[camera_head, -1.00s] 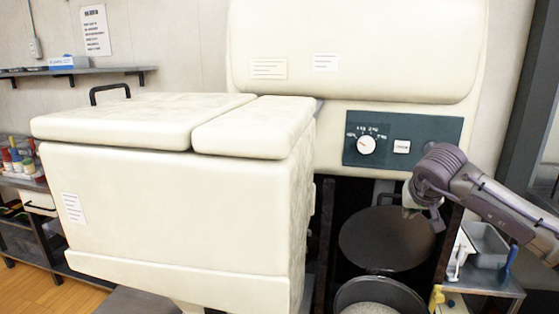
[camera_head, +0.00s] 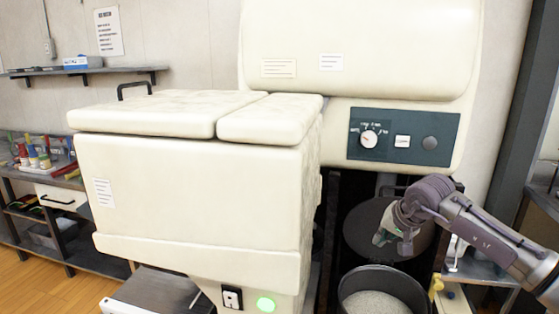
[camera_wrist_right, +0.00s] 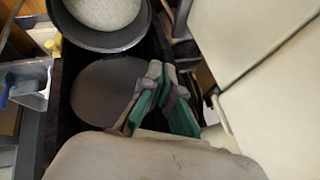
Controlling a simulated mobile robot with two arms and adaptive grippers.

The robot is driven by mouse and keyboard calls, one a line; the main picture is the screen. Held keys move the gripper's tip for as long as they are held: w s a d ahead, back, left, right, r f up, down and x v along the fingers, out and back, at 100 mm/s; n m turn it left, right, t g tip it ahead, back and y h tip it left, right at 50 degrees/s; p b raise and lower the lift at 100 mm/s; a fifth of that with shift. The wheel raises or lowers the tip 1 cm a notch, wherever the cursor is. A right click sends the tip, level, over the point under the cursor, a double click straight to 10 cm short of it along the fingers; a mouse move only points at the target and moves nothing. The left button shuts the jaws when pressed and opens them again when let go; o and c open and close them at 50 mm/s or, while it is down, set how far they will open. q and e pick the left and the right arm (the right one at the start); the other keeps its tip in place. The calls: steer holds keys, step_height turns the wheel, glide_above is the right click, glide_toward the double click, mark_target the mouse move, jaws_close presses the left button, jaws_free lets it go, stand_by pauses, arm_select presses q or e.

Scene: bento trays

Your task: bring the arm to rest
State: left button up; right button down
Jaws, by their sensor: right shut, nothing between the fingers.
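My right arm comes in from the right in the head view. Its gripper (camera_head: 393,238) hangs in front of the dark round lid or plate (camera_head: 360,232), above and behind the pot of pale grains. In the right wrist view the green-padded fingers of the right gripper (camera_wrist_right: 164,75) are together, with nothing between them. The left gripper is not in view.
A large cream machine (camera_head: 190,190) fills the middle. Its control panel (camera_head: 375,150) has a dial and buttons. An open pot (camera_head: 352,275) of pale grains stands below my gripper. A metal stand is at right, shelves at left.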

steer(key=s+a+f+m+y, duration=0.2)
steer(key=a+f+m+y, duration=0.7)
steer(key=a+f+m, duration=0.7)
steer(key=s+d+f+m+t+h, duration=0.1)
steer(key=s+d+f+m+t, duration=0.15)
steer(key=f+m, duration=0.55)
steer(key=s+d+f+m+t+h, duration=0.1)
steer(key=s+d+f+m+h, duration=0.15)
steer(key=f+m, duration=0.5)
steer(key=s+d+f+m+t, duration=0.2)
steer(key=s+d+f+m, duration=0.1)
steer(key=f+m, duration=0.45)
steer(key=s+d+f+m+g+h, duration=0.2)
steer(key=s+d+f+m+h, duration=0.1)
steer(key=s+f+m, duration=0.65)
steer(key=s+d+f+m+g+h, duration=0.2)
steer(key=s+d+f+m+h, duration=0.3)
steer(key=s+f, duration=0.7)
steer(key=s+f+m+g, duration=0.2)
steer(key=s+m, duration=0.1)
steer(key=s, duration=0.6)
steer(key=s+a+f+m+g, duration=0.1)
steer(key=s+m, duration=0.3)
steer(key=s, duration=0.6)
steer(key=s+f+m+g, duration=0.3)
steer(key=s+g, duration=0.1)
steer(key=s, duration=0.6)
steer(key=shift+s+a+f+y, duration=0.15)
steer(key=shift+a+f+y, duration=0.05)
steer(key=shift+y, duration=0.15)
